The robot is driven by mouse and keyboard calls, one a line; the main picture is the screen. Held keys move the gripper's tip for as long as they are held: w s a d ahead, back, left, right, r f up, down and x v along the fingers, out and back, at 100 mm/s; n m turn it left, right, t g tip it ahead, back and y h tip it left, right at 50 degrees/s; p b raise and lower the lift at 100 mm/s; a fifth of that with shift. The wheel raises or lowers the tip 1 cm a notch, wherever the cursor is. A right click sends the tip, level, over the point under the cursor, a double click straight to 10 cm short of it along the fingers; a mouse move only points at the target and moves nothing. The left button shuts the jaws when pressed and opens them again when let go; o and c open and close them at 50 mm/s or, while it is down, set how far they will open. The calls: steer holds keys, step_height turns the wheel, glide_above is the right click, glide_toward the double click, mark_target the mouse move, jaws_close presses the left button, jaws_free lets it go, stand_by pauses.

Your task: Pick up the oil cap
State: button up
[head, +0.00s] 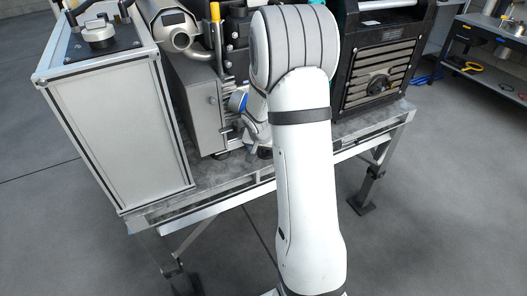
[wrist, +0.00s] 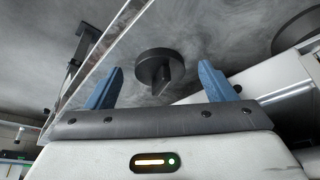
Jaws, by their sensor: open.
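In the wrist view, a dark round cap with a raised grip tab, which looks like the oil cap (wrist: 153,66), sits on the mottled grey tabletop. My gripper (wrist: 161,66) has its two blue fingers spread wide, one on each side of the cap in the picture. Clear gaps show between the cap and both fingers, and nothing is held. The cap appears beyond the gripper body; I cannot tell the exact distance. In the head view my arm reaches down to the bench, and its links hide the gripper fingers and the cap.
The metal bench (head: 220,186) has a narrow free strip along its front edge. A white cabinet (head: 125,135) stands at left, grey machinery (head: 196,103) behind my wrist, and a black-framed unit (head: 380,75) at right. A side workbench (head: 480,60) is at far right.

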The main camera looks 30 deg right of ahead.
steer(key=c, duration=1.1)
steer(key=shift+o, duration=0.2)
steer(key=shift+r, duration=0.1)
